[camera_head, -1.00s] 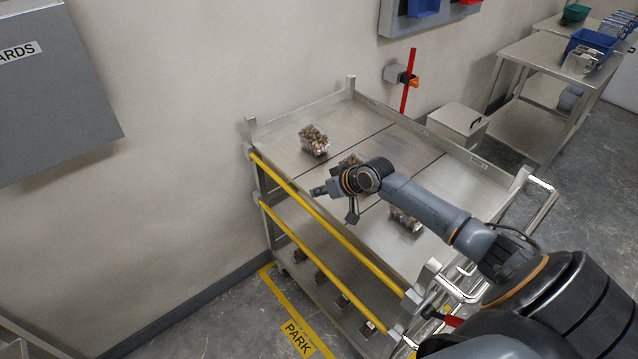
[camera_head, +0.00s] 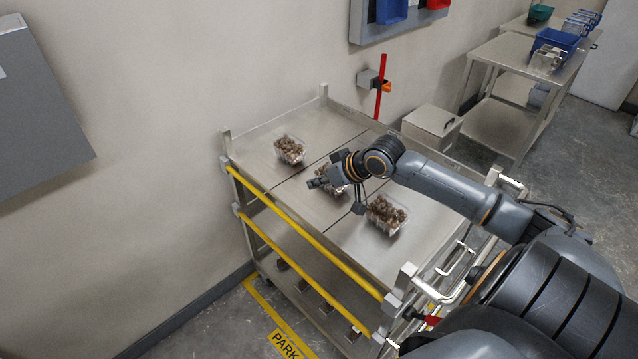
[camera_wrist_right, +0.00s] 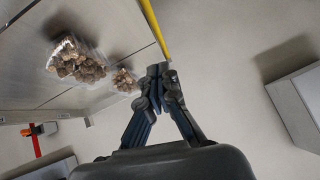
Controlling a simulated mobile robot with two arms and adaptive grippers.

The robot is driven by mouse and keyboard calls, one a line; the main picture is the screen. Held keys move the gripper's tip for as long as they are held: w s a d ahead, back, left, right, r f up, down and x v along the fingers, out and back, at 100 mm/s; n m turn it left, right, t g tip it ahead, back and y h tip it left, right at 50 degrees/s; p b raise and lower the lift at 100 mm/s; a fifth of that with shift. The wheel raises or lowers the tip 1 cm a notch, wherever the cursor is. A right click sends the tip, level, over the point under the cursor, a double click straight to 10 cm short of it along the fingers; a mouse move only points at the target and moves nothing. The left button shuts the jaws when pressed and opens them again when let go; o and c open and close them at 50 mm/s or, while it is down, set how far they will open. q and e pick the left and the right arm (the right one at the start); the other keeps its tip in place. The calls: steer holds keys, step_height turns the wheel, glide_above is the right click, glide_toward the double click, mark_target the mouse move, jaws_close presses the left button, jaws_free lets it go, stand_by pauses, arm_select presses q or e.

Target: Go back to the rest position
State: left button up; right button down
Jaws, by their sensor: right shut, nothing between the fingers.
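My right gripper (camera_head: 316,184) is shut and empty. In the head view it is above the cart's top shelf, in front of the middle clamshell tray (camera_head: 334,178), which my arm partly hides. In the right wrist view the shut fingertips (camera_wrist_right: 158,70) point toward the wall. Two clear trays of brown contents show there, a large one (camera_wrist_right: 76,60) and a small one (camera_wrist_right: 124,80). In the head view another tray (camera_head: 289,149) sits at the far left of the shelf and one (camera_head: 386,214) sits nearer, below my forearm. My left gripper does not show.
The metal cart (camera_head: 300,204) has yellow rails (camera_head: 310,236) along its left side and small objects on a lower shelf. A grey box (camera_head: 432,127) and a steel table (camera_head: 512,66) are to the right. A grey cabinet (camera_head: 40,110) hangs at left.

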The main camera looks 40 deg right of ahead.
steer(key=shift+s+d+r, duration=0.2)
steer(key=shift+s+r, duration=0.05)
steer(key=shift+r, duration=0.05)
steer(key=shift+a+f, duration=0.1)
